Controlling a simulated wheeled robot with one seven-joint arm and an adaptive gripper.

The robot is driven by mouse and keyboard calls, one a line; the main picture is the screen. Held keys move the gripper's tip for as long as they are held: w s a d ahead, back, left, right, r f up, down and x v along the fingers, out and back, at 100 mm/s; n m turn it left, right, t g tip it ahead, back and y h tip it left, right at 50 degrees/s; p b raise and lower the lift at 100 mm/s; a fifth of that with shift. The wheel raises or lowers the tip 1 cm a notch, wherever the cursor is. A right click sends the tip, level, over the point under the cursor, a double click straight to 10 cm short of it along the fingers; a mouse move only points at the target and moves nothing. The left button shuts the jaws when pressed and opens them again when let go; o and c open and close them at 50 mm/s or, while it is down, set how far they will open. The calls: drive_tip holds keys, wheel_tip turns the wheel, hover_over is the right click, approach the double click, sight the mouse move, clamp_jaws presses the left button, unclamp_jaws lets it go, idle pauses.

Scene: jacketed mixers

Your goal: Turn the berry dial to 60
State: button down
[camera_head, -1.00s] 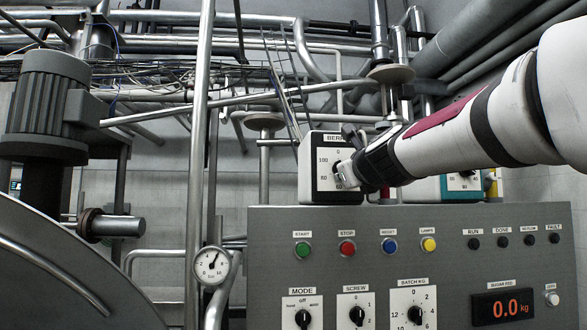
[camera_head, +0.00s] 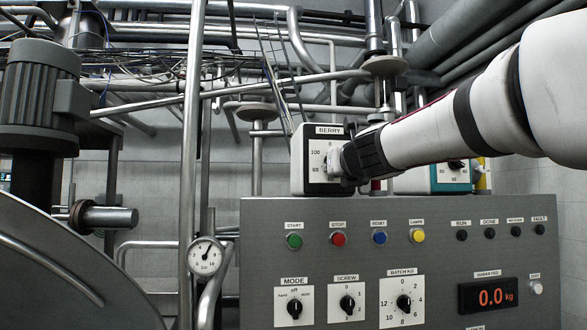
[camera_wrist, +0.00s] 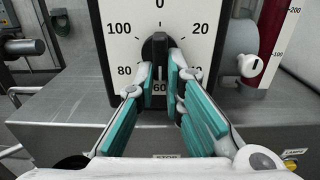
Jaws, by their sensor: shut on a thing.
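The berry dial is a white-faced box (camera_head: 308,178) labelled BERRY, standing on top of the grey control panel. My gripper (camera_head: 335,163) reaches it from the right and covers most of its knob there. In the wrist view the black knob (camera_wrist: 158,46) sits in the middle of the scale, with its bar upright. My gripper (camera_wrist: 161,80) has its teal-padded fingers shut on the knob's two sides.
A second, teal-edged dial box (camera_head: 452,174) stands right of the berry box, partly behind my arm. Pipes fill the background.

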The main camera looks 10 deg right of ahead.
drive_tip(key=shift+f, duration=0.1)
drive_tip(key=c, duration=1.7)
unclamp_jaws()
drive_tip(key=shift+s, duration=0.15)
drive_tip(key=s, duration=1.1)
drive_tip(key=shift+s, duration=0.35)
drive_tip(key=s+a+f+n+g+y, duration=0.25)
drive_tip(key=s+f+n, duration=0.35)
drive_tip(key=f+n, duration=0.45)
drive_tip(key=s+a+f+n+g+y, duration=0.1)
drive_tip(key=s+a+f+n+g, duration=0.25)
drive_tip(key=s+f+n, duration=0.45)
drive_tip(key=s+d+f+n+g+h, duration=0.1)
drive_tip(key=s+d+f+n+g, duration=0.1)
drive_tip(key=s+f+n, duration=0.2)
drive_tip(key=s+d+f+n+g+h, duration=0.1)
drive_tip(key=s+d+f+n+g, duration=0.1)
drive_tip(key=s+f+n, duration=0.2)
drive_tip(key=s+d+f+n+g+h, duration=0.1)
drive_tip(key=s+f+n, duration=0.3)
drive_tip(key=f+n, duration=0.4)
drive_tip(key=shift+s+d+f+n+g+h, duration=0.1)
drive_tip(key=shift+d+f+n+g+h, duration=0.15)
drive_tip(key=shift+d+n+g, duration=0.4)
